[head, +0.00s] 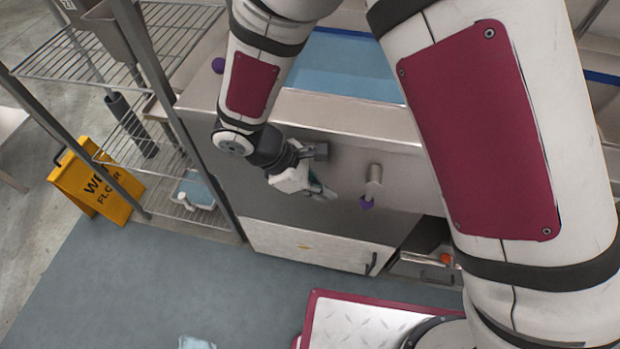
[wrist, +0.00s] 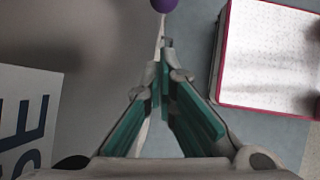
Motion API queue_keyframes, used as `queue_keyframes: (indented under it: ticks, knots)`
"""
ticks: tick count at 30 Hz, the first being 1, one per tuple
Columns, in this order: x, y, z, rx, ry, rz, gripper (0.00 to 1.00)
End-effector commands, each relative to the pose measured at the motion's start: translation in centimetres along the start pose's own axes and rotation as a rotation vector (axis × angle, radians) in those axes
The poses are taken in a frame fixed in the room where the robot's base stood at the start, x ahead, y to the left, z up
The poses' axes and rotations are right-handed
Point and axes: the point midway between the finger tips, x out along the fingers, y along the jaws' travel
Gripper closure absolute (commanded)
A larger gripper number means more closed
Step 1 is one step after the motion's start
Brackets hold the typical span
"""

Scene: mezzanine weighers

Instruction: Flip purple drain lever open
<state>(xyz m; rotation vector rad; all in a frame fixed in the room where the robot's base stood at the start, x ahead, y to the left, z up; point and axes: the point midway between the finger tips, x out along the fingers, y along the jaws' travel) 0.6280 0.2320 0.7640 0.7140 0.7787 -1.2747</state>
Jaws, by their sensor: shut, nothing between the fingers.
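A purple knob (head: 366,202) hangs below a short metal fitting (head: 375,176) on the front of the steel sink unit (head: 340,112). In the wrist view a purple ball (wrist: 164,4) sits at the end of a thin pale lever rod (wrist: 160,32), cut by the top edge. My gripper (head: 322,192) is in front of the steel panel, a little left of the knob and apart from it. In the wrist view its teal fingers (wrist: 165,78) are shut and empty, with the rod just beyond their tips. Whether they touch the rod I cannot tell.
Another purple ball (head: 218,65) is at the unit's upper left edge. A wire rack (head: 130,130) and a yellow wet-floor sign (head: 97,187) stand at left. A pale cabinet door (head: 310,246) is below. A lettered white panel (wrist: 28,115) shows in the wrist view.

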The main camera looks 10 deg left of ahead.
Motion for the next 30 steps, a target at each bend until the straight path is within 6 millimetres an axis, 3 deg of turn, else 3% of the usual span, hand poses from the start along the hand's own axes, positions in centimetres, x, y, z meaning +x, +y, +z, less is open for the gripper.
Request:
queue_keyframes:
  ticks: [3, 10, 30]
  knots:
    - [2.1, 0.0, 0.5, 0.002, -0.001, -0.002, 1.0]
    - [3.9, 0.0, 2.4, 0.002, 0.0, -0.002, 1.0]
    - [4.5, 0.0, 2.8, -0.003, -0.023, -0.003, 1.0]
